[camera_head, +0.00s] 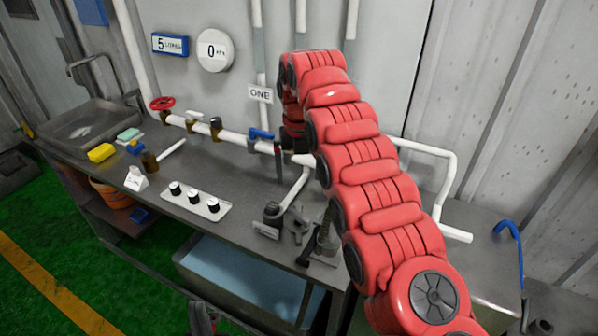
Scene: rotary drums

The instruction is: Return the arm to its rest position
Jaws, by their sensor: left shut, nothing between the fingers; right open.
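My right arm, in red segments, comes in from the lower right, arches up and bends down at the pipe. Its dark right gripper (282,160) is beside the white pipe (234,135), close to the blue valve handle (261,134). It is open, partly hidden by the arm, and I see nothing held in it. Whether it touches the pipe I cannot tell. My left gripper (203,318) shows only in part at the bottom edge, in front of the bench. It is shut and empty.
The grey bench (240,215) carries a tray with three black-and-white knobs (194,198), a yellow sponge (101,153), a brown bottle (150,161) and black fittings (270,216). A red valve wheel (161,103) is on the pipe. A blue-lined bin (243,280) stands below.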

